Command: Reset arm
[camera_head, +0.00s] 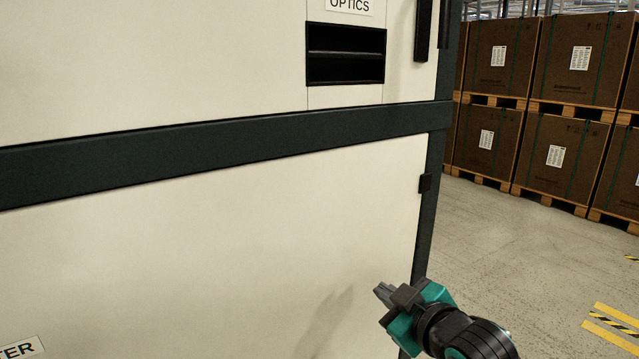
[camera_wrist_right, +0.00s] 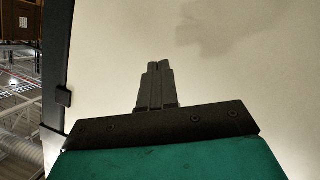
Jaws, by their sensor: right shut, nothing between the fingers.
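My right gripper (camera_head: 383,291) is in the lower right of the head view, in front of the cream cabinet panel (camera_head: 250,240) near its right edge. In the right wrist view the right gripper's fingers (camera_wrist_right: 158,70) are together, with nothing between them. They point toward the cream panel, which also shows in that view (camera_wrist_right: 250,60), and a shadow falls on it. I cannot tell the exact gap between the fingertips and the panel. My left gripper is not in either view.
A dark horizontal rail (camera_head: 230,150) crosses the cabinet, with a black slotted recess (camera_head: 346,55) above it under an OPTICS label (camera_head: 349,5). Stacked brown boxes (camera_head: 565,150) stand on pallets at the right. Open concrete floor (camera_head: 500,230) with yellow markings (camera_head: 615,315) lies before them.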

